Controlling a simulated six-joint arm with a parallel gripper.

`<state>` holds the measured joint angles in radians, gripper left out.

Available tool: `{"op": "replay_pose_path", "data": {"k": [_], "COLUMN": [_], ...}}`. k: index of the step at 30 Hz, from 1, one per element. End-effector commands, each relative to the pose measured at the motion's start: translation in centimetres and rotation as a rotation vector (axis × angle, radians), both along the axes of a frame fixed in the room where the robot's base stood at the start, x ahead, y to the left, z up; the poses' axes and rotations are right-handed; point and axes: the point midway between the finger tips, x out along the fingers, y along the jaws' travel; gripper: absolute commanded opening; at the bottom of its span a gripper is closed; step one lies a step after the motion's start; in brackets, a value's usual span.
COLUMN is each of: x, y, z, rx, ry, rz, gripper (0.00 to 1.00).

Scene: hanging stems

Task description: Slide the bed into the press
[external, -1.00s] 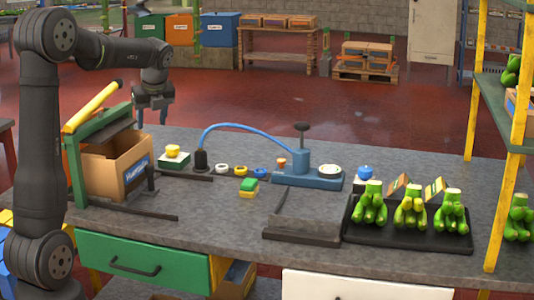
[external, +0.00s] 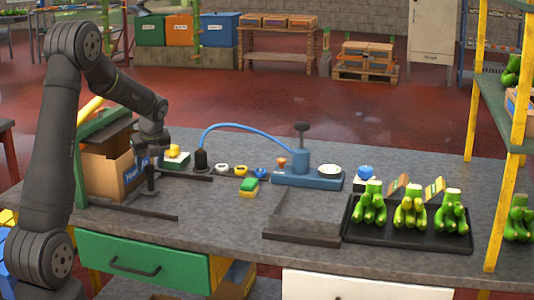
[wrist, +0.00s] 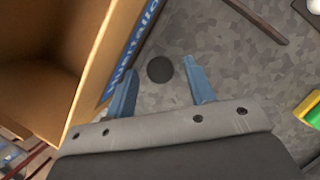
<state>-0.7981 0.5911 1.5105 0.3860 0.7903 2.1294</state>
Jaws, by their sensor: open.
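The press (external: 88,150), a green frame with a yellow lever, stands at the left of the bench, partly behind my arm. A cardboard box (external: 103,172) with a blue label stands at it; the bed under the box is mostly hidden. A dark upright post (external: 150,182) stands just right of the box. From above, its round dark top (wrist: 160,69) shows in the wrist view. My gripper (external: 152,160) is open and points down over the post. In the wrist view its blue fingers (wrist: 159,66) are on either side of the post top, with gaps.
Dark rails (external: 150,212) lie on the bench near the box. A blue pump-like device (external: 305,175) with a curved hose, small rings and a green-yellow block (external: 249,187) are to the right. A black tray (external: 400,235) holds green bunches.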

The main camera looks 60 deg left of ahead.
Motion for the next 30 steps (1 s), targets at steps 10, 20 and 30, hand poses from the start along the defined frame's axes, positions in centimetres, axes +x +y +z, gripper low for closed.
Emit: {"op": "replay_pose_path", "data": {"k": [10,20,30], "x": [0.0,0.0,-1.9], "y": [0.3,0.3,2.2], "z": [-0.8,-0.8,-0.8], "rx": [0.001,0.000,-0.001], "ry": [-0.001,-0.001,0.000], "rz": [0.000,0.000,0.003], "gripper": [0.49,0.00,0.00]}}
